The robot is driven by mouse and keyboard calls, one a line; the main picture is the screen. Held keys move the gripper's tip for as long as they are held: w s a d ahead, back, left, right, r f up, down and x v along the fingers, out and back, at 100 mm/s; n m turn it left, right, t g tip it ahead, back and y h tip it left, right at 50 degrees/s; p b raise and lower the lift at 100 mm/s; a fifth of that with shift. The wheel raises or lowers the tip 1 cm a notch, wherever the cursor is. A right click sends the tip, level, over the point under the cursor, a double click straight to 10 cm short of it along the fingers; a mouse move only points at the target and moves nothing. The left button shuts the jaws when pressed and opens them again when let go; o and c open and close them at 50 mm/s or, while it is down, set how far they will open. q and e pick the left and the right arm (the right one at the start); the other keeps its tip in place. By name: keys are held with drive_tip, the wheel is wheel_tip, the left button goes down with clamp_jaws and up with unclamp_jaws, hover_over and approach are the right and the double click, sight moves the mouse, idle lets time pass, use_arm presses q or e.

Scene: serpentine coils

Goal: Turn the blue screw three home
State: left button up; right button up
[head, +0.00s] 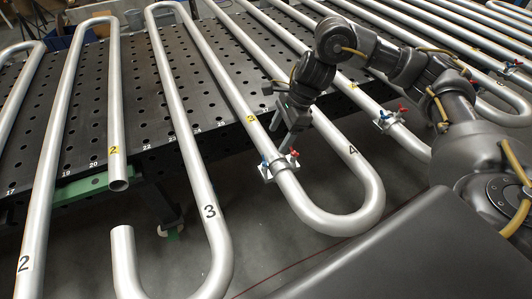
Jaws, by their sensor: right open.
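A small clamp plate (281,168) sits on a silver tube. It bears a blue screw (265,162) on its left and a red screw (294,154) on its right. A yellow tag (251,119) is on the same tube, just above the clamp; its number looks like 3. My right gripper (281,138) points down over the clamp, with its fingers apart and nothing seen between them. The tips are close above the two screws; contact cannot be told. How far the blue screw is turned in is too small to tell. My left gripper is out of view.
Bent silver tubes (209,210) run across a black perforated table (100,85). A second clamp with a blue screw (384,115) and a red screw (402,110) sits to the right, near my right arm. An open tube end (119,184) hangs past the table edge at left.

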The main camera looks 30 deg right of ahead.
sight(265, 162)
drive_tip(key=p+x, duration=0.1)
drive_tip(key=x, duration=0.7)
drive_tip(key=shift+w+a+f, duration=0.1)
drive_tip(key=shift+a+f, duration=0.1)
drive_tip(key=shift+f, duration=0.2)
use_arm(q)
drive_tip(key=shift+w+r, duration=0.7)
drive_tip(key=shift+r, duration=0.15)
use_arm(e)
drive_tip(key=shift+f, duration=0.2)
drive_tip(key=c, duration=1)
